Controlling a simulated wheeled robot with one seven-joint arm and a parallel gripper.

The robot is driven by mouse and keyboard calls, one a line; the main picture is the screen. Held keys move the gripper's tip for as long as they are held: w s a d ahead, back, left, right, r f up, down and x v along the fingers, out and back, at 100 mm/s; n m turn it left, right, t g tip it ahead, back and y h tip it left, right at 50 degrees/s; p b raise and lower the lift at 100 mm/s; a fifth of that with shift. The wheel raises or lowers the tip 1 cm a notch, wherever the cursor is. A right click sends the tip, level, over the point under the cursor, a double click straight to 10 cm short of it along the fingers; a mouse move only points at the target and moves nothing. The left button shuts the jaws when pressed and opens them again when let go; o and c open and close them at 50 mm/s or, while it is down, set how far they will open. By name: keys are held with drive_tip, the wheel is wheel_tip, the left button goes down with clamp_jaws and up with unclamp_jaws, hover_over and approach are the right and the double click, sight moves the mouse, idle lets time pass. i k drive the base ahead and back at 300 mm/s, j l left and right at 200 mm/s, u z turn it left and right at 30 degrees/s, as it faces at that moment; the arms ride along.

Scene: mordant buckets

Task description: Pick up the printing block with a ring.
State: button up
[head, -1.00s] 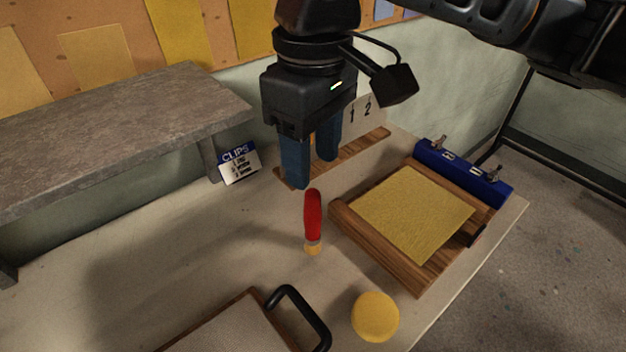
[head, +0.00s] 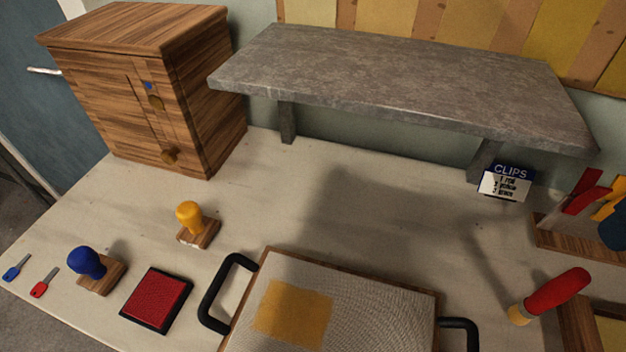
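Two printing blocks stand on the table at the left. One has a yellow knob (head: 189,215) on a small wooden base (head: 206,234). The other has a blue knob (head: 87,261) on a wooden base (head: 101,277), farther left and nearer. Both stand upright with their printing faces down and hidden, so I cannot tell which carries a ring. I cannot make out my gripper in the current view. A dark blue shape cut off at the right edge looks like part of the clip group there.
A red ink pad (head: 157,299) lies right of the blue-knobbed block, with a blue key (head: 16,268) and a red key (head: 44,284) at its left. A black-handled screen frame (head: 375,279), red-handled tool (head: 556,291), wooden cabinet (head: 190,110) and grey shelf (head: 400,80) surround clear tabletop.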

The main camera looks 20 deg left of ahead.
sight(197, 231)
drive_tip(key=u, duration=0.7)
